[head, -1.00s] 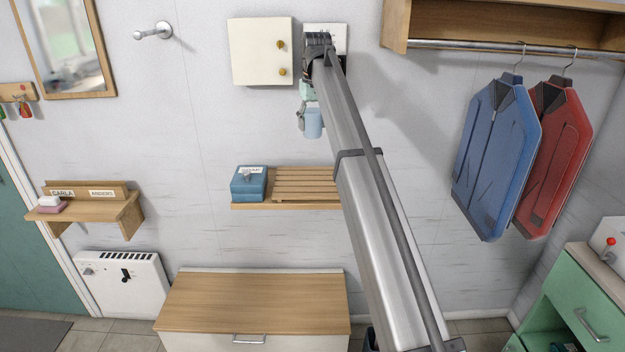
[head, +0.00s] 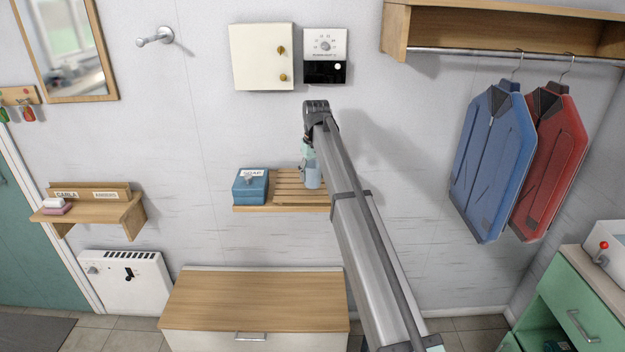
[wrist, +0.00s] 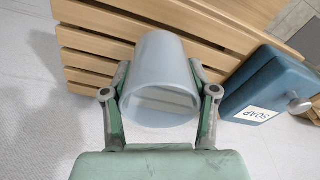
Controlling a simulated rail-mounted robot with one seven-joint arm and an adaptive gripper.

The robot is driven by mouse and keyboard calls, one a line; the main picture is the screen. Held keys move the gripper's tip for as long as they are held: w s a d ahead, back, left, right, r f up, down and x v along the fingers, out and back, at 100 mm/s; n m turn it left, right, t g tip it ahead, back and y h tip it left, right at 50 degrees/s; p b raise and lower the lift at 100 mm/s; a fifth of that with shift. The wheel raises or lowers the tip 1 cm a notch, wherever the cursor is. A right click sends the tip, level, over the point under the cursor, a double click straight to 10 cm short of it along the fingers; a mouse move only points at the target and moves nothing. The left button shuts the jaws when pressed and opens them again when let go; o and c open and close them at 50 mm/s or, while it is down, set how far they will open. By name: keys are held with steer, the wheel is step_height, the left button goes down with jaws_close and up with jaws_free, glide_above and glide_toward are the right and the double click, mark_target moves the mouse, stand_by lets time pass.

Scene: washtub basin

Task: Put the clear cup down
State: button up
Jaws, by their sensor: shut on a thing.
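The clear cup (head: 312,174) is a translucent pale blue cup. In the wrist view the cup (wrist: 160,82) sits between the two fingers of my gripper (wrist: 160,100), which is shut on it. In the head view my gripper (head: 306,150) is partly hidden by my arm, and the cup shows just left of the arm, in front of the slatted wooden shelf (head: 290,187). The shelf slats also show behind the cup in the wrist view (wrist: 90,45). I cannot tell whether the cup's base touches the slats.
A blue soap box (head: 251,187) with a knob lid stands on the shelf's left end; it also shows right of the gripper in the wrist view (wrist: 268,85). A white cabinet (head: 262,57) and a dial panel (head: 325,55) hang above. A wooden-topped chest (head: 255,298) stands below.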

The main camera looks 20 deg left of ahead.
steer(key=shift+f+p, duration=0.3)
steer(key=shift+f, duration=1.15)
steer(key=o, duration=1.3)
steer(key=r+b, duration=0.1)
steer(key=r, duration=0.3)
steer(key=r+b, duration=0.1)
steer(key=r, duration=0.3)
steer(key=s+d+r+b, duration=0.1)
steer(key=r, duration=0.3)
